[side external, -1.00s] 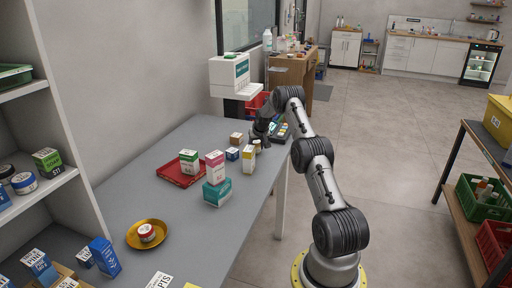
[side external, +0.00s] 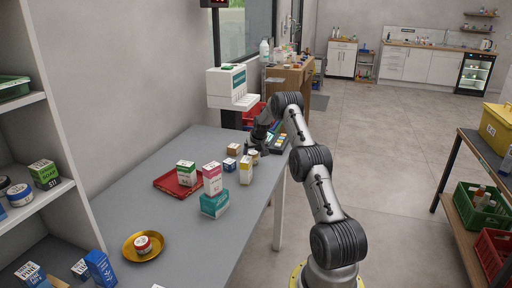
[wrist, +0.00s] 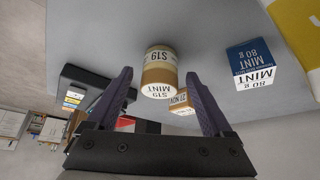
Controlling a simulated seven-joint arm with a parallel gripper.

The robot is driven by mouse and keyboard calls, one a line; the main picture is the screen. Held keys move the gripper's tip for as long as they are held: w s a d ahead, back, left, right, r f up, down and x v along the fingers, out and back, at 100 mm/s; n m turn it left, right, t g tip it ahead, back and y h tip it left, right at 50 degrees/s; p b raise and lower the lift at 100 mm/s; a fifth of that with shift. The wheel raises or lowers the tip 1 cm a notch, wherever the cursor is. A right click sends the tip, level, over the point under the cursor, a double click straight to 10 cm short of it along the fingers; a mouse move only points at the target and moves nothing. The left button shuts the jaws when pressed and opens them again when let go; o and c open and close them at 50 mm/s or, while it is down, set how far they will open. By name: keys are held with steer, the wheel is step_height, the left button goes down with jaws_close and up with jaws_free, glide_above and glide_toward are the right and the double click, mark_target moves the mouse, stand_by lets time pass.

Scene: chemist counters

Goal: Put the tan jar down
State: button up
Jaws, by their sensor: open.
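My gripper (wrist: 159,78) is open, with one dark finger on each side of the jar and a visible gap to each. In the side external view the small jar (side external: 254,156) is at the counter's right edge area, just below my gripper (side external: 255,148), which partly hides it there.
A blue mint box (wrist: 252,62) and a tan box (wrist: 181,101) stand near the jar. A yellow-and-white box (side external: 246,171) is close in front. Red tray (side external: 168,187), stacked boxes and brass dish (side external: 130,250) stand farther left.

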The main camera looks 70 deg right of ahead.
steer(key=v, duration=1)
steer(key=w+a+r+n+t+y, duration=0.1)
steer(key=w+a+r, duration=0.1)
steer(key=a+r, duration=0.45)
steer(key=w+a+r+n, duration=0.2)
steer(key=w+a+r, duration=0.15)
steer(key=a, duration=0.65)
steer(key=s+a+r+n+y, duration=0.15)
steer(key=a+r, duration=0.25)
steer(key=a, duration=0.4)
steer(key=s+a+r+n, duration=0.1)
steer(key=s+a+r, duration=0.15)
steer(key=a, duration=0.65)
steer(key=s+a+r+n+t, duration=0.1)
steer(key=s+a+r+n, duration=0.15)
steer(key=s+a, duration=0.75)
steer(key=s+a+f+n+y, duration=0.2)
steer(key=s+a+f+n, duration=0.1)
steer(key=s+a, duration=0.6)
steer(key=shift+s+a+f, duration=0.35)
steer(key=shift+s+f, duration=0.2)
steer(key=shift+s, duration=0.05)
